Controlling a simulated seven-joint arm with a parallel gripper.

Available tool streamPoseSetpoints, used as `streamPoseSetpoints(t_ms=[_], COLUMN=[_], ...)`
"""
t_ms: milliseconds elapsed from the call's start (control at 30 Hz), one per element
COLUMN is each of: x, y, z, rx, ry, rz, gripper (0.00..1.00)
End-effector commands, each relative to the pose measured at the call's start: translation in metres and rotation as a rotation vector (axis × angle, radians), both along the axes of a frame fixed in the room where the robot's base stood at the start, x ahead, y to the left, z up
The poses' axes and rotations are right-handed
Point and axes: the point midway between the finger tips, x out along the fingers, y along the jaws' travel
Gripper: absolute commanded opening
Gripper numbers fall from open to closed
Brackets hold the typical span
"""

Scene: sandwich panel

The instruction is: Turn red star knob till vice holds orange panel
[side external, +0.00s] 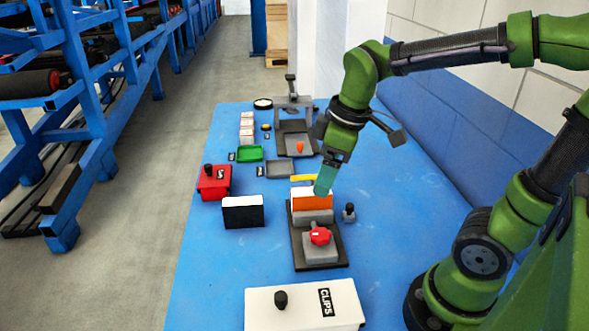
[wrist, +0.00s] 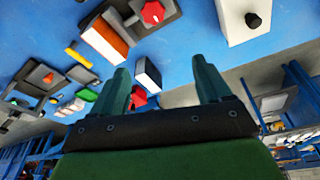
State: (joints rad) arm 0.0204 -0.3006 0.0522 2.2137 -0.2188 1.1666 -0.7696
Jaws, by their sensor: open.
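The red star knob (side external: 320,236) sits on the near end of the grey vice (side external: 318,252), on a dark base plate. It also shows at the top of the wrist view (wrist: 152,13). The orange panel (side external: 312,203), with a white layer on it, stands upright at the vice's far part. The panel also shows in the wrist view (wrist: 104,40). Whether the jaws touch the panel cannot be told. My gripper (side external: 323,190) is above and beside the panel, away from the knob. In the wrist view its teal fingers (wrist: 163,72) are spread with nothing gripped between them.
A white CLIPS box (side external: 302,306) lies in front of the vice. A black-and-white block (side external: 243,212) and a red box (side external: 213,182) stand to the left. A small dark knobbed peg (side external: 349,212) stands right of the vice.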

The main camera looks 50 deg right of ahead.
Motion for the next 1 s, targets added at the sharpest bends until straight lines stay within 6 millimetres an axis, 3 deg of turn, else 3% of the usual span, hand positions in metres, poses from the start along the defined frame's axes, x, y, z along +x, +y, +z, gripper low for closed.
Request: streamPoseSetpoints(t_ms=[200,400,667,767,1000], x=[0.015,0.015,0.011,0.011,0.01], y=[-0.005,-0.008,-0.008,-0.008,-0.008], z=[-0.003,0.005,0.0,-0.012,-0.062], rx=[-0.14,-0.194,-0.199,-0.198,-0.195], ry=[0.127,0.162,0.168,0.17,0.171], rz=[0.589,0.98,1.132,1.132,1.13], gripper=[0.77,0.77,0.77,0.77,0.77])
